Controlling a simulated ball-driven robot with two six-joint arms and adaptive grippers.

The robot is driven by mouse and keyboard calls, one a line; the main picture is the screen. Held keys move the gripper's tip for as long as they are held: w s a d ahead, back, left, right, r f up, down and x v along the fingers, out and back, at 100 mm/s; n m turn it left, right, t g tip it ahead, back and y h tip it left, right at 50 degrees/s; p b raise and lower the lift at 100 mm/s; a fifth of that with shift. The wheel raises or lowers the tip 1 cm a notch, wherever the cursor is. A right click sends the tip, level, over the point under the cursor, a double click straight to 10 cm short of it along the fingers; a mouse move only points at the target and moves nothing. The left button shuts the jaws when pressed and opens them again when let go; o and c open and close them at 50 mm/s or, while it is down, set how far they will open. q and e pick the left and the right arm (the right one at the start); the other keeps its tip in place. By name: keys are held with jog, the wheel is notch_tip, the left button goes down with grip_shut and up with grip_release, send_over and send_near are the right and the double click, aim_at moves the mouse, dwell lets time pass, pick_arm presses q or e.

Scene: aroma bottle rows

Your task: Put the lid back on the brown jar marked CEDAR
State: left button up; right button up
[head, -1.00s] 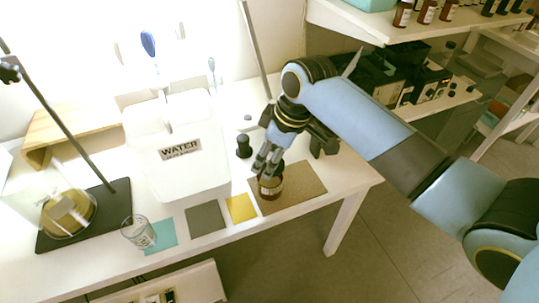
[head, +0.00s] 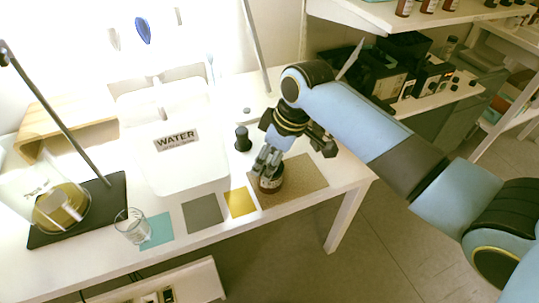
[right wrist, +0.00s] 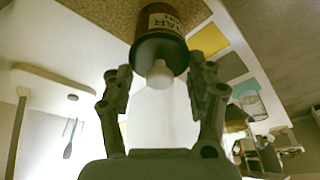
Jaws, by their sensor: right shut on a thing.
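The brown jar (head: 271,185) stands on the tan mat (head: 305,177) at the right of the white table. In the right wrist view the jar (right wrist: 168,14) has a pale label whose visible letters end in "AR". My right gripper (head: 267,165) is above the jar, fingers pointing down. In the right wrist view its fingers (right wrist: 161,68) are shut on the black lid (right wrist: 160,50), which has a pale knob (right wrist: 160,75). The lid is lined up against the jar's top; I cannot tell whether it is fully seated. My left gripper is not in view.
Shelves with bottles stand at right.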

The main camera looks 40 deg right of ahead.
jog(key=shift+r+p, duration=0.1)
jog(key=shift+p, duration=0.65)
dwell(0.6)
jog(key=shift+p, duration=0.4)
dwell(0.5)
jog(key=shift+f, duration=0.2)
grip_shut()
jog(key=shift+s+a+f+p, duration=0.2)
jog(key=shift+s+p, duration=0.2)
jog(key=shift+p, duration=0.15)
dwell(0.3)
jog(key=shift+o, duration=0.6)
grip_release()
jog(key=shift+o, duration=1.2)
jog(key=shift+r, duration=0.1)
jog(key=shift+w, duration=0.15)
jog(key=shift+o, duration=0.2)
jog(key=shift+r, duration=0.1)
